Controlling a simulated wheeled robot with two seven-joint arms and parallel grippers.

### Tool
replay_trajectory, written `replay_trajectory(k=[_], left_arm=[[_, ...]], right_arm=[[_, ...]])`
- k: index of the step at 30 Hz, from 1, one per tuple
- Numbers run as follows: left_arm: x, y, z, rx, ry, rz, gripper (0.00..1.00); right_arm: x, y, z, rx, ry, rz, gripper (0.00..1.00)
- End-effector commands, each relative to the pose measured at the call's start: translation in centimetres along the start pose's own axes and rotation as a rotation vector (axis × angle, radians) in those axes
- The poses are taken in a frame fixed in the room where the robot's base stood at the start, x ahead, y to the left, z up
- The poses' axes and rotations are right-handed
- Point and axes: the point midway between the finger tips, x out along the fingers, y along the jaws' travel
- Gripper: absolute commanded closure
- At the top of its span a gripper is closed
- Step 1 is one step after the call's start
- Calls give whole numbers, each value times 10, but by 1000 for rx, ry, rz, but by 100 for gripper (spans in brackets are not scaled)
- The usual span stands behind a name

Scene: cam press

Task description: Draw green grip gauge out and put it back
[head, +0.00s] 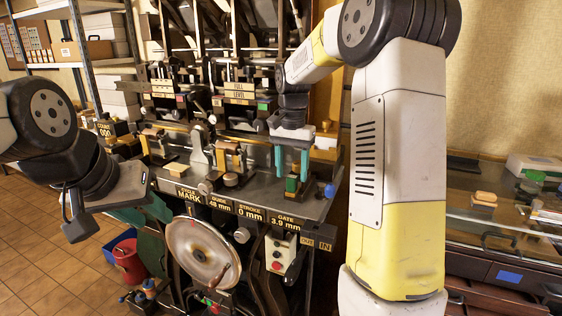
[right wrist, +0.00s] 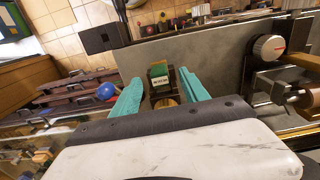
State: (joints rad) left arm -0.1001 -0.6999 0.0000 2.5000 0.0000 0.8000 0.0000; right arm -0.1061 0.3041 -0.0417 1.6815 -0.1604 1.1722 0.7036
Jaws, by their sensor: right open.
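The green grip gauge (head: 292,184) stands near the right end of the press bench in the head view. In the right wrist view it is a small green block (right wrist: 159,71) with a pale label, its lower part in a dark holder. My right gripper (head: 292,164) points down at it, open, with one teal finger on either side. I cannot tell whether the fingers touch it. My left gripper (head: 143,212) hangs at the left front of the bench, with its teal fingers apart and nothing seen between them.
The press bench (head: 255,200) carries several mechanisms and a front strip of label plates. A handwheel (head: 203,253) and a button box (head: 281,254) are below. A blue knob (head: 330,190) is right of the gauge. A grey knob (right wrist: 268,47) shows in the right wrist view.

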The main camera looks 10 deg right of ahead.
Motion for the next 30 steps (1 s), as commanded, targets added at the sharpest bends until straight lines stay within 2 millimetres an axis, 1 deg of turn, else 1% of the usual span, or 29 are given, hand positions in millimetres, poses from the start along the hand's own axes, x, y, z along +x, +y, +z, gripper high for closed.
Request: replay_trajectory(k=[1, 3, 9, 13, 20, 21, 23, 24, 28, 30], left_arm=[[0, 0, 0, 0, 0, 0, 64], [0, 0, 0, 0, 0, 0, 64], [0, 0, 0, 0, 0, 0, 64], [0, 0, 0, 0, 0, 0, 64], [0, 0, 0, 0, 0, 0, 64], [0, 0, 0, 0, 0, 0, 64], [0, 0, 0, 0, 0, 0, 64], [0, 0, 0, 0, 0, 0, 64], [0, 0, 0, 0, 0, 0, 64], [0, 0, 0, 0, 0, 0, 64]], right_arm=[[10, 0, 0, 0, -3, 2, 47], [20, 1, 1, 0, -3, 2, 47], [41, 0, 0, -1, -2, 1, 47], [45, 0, 0, -1, -1, -1, 47], [45, 0, 0, -1, 0, -1, 47], [45, 0, 0, -1, 0, -1, 55], [45, 0, 0, -1, 0, -1, 67], [45, 0, 0, -1, 0, -1, 75], [45, 0, 0, -1, 0, -1, 100], [45, 0, 0, -1, 0, -1, 100]])
